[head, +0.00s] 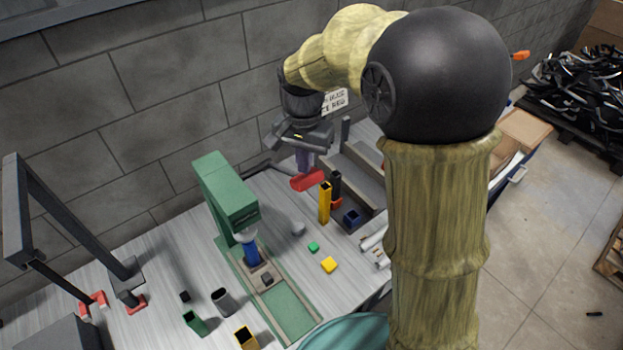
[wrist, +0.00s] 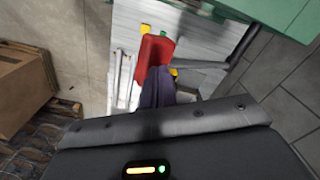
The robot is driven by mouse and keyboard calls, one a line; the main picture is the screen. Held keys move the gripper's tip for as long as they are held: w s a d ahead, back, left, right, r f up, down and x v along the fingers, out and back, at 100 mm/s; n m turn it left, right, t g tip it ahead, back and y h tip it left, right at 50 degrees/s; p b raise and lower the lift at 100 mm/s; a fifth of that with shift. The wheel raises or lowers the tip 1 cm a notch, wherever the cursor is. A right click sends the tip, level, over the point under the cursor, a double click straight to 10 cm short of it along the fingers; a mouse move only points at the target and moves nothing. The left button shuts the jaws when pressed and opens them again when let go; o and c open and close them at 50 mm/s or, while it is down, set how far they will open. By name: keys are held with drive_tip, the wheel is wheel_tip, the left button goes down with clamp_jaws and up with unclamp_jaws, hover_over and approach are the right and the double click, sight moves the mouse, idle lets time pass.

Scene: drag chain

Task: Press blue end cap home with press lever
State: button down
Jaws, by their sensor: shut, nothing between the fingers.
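The green press (head: 228,195) stands on the bench, its head over an upright blue tube (head: 250,253) in the fixture. A pale ram sits right above the tube's top, and I cannot make out the blue end cap there. The press lever's red handle (head: 307,180) is right of the press; it also shows in the wrist view (wrist: 154,52), with a grey rod (wrist: 200,65) running towards the green press. My gripper (head: 304,166) is shut and points down at the red handle. Its fingertips (wrist: 155,82) overlap the handle's end; I cannot tell whether they touch.
Yellow (head: 325,203) and black (head: 336,188) upright tubes and a dark blue hollow piece (head: 352,218) stand right of the lever. Small green (head: 313,247) and yellow (head: 329,265) caps lie in front. A dark frame (head: 68,225) stands left. The wall is close behind.

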sight(308, 178)
drive_tip(key=shift+f+b, duration=0.3)
drive_tip(key=shift+f, duration=0.5)
drive_tip(key=shift+s+d+f+b, duration=0.2)
drive_tip(key=shift+s+f+b, duration=0.1)
drive_tip(key=shift+f+b, duration=0.3)
drive_tip(key=shift+s+d+f+b, duration=0.2)
drive_tip(key=shift+s+f+b, duration=0.1)
drive_tip(key=shift+f+b, duration=0.25)
